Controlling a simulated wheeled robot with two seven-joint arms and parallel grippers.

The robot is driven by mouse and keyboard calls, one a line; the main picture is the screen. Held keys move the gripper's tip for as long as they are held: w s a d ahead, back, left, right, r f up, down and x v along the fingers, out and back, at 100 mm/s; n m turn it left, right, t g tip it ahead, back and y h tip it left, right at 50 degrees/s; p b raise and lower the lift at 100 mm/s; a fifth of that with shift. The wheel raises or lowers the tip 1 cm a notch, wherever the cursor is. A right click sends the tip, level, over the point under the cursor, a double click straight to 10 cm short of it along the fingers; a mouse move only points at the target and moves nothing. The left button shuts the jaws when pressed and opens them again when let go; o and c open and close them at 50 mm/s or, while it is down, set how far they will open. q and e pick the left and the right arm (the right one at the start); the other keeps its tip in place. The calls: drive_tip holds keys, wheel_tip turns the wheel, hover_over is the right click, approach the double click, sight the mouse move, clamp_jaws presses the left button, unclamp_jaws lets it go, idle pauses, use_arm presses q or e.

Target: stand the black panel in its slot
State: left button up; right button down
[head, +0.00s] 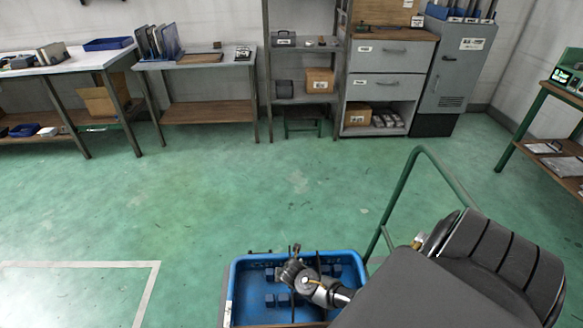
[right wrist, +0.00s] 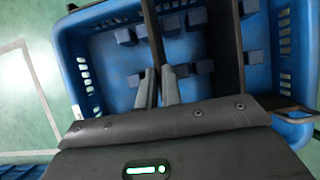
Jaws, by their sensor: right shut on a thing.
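The black panel (right wrist: 154,30) is a thin dark sheet seen nearly edge-on in the right wrist view. My right gripper (right wrist: 158,80) is shut on it, and its two fingers lie on either side. In the head view my right gripper (head: 294,272) is over the blue crate (head: 231,290), with a thin dark edge rising beside it. Small blue slot blocks (right wrist: 125,36) stand on the crate floor, with some on both sides of the held panel. I cannot tell whether its lower edge is seated between them. My left gripper is out of view.
Another dark panel (right wrist: 226,50) stands in the crate, right of the held one in the right wrist view. Benches, shelves and a cabinet line the far wall. The green floor (head: 200,200) between is clear.

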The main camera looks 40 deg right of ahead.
drive_tip(key=shift+f, duration=0.15)
drive_tip(key=shift+d+f+b, duration=0.15)
drive_tip(key=shift+f+b, duration=1.4)
drive_tip(key=shift+f, duration=0.75)
